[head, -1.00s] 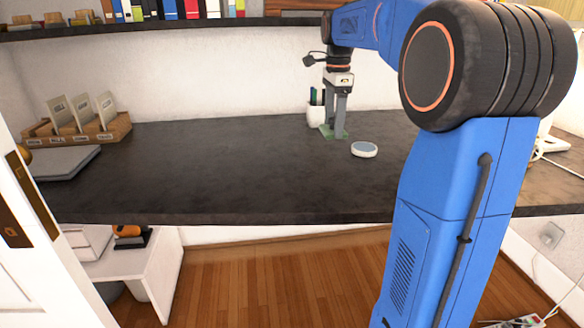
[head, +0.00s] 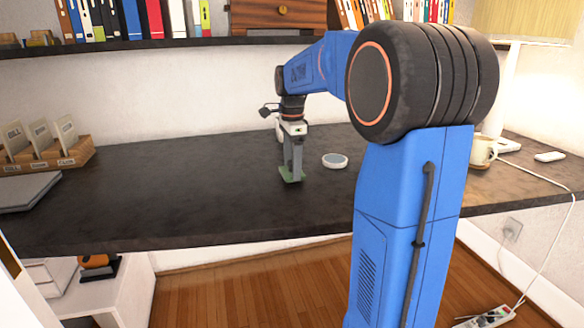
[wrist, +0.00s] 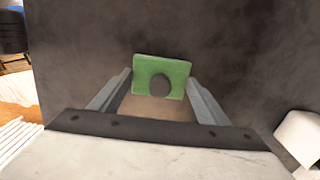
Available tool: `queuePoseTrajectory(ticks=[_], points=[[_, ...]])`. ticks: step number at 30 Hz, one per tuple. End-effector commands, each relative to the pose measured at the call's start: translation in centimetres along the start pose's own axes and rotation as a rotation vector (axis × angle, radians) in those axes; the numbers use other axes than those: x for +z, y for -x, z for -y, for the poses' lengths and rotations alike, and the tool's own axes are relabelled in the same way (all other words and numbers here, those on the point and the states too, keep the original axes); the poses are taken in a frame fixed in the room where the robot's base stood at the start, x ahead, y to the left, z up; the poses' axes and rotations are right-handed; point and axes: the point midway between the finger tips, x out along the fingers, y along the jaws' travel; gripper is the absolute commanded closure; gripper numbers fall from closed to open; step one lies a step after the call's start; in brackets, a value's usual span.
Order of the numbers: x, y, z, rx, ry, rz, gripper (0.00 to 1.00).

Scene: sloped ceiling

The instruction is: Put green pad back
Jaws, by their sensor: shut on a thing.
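The green pad (head: 291,175) is a small flat green piece at the tips of my gripper, over the dark desk top (head: 190,200). In the wrist view the pad (wrist: 146,67) sits between the two grey fingers, with a dark round spot at its lower middle. My gripper (wrist: 160,80) is shut on it and points down. In the head view my gripper (head: 291,170) is left of the white disc. I cannot tell whether the pad touches the desk.
A white round disc (head: 335,161) lies just right of my gripper. A wooden card holder (head: 75,155) and a grey laptop-like slab (head: 25,192) are at the left. A mug (head: 481,151) is at the right.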

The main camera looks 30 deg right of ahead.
Motion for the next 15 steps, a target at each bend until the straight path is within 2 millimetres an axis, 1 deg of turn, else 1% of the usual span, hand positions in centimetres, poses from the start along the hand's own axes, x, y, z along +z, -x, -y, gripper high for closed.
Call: queuePoseTrajectory(ticks=[1,3,14,15], points=[[0.0,-0.6,-0.08,0.003,0.0,0.0,0.51],[0.0,-0.93,-0.05,0.001,0.0,0.0,0.51],[0.0,-1.21,-0.02,0.0,0.0,0.0,0.51],[0.0,-1.17,-0.01,0.0,0.0,0.0,0.21]])
